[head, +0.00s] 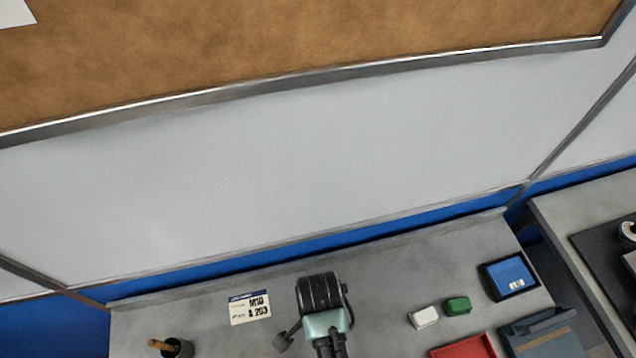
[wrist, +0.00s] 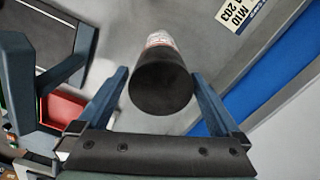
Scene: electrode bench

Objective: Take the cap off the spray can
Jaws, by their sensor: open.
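The spray can (wrist: 158,40) shows in the wrist view, seen from its cap end, with a sliver of white and red body beyond the cap. Its black round cap (wrist: 162,90) faces the camera. My gripper (wrist: 160,75) is open, with one blue-grey finger to the left of the cap and one to the right. A gap shows on the left side; the right finger looks very near the cap, and I cannot tell if it touches. In the head view the can cannot be made out near my arm.
On the grey bench are a label card (head: 250,307), a dark cup with a wooden handle (head: 178,348), a white block (head: 423,317), a green block (head: 458,305), a blue box (head: 509,277) and a red tray (head: 465,348). A pale wall panel (head: 270,170) stands behind.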

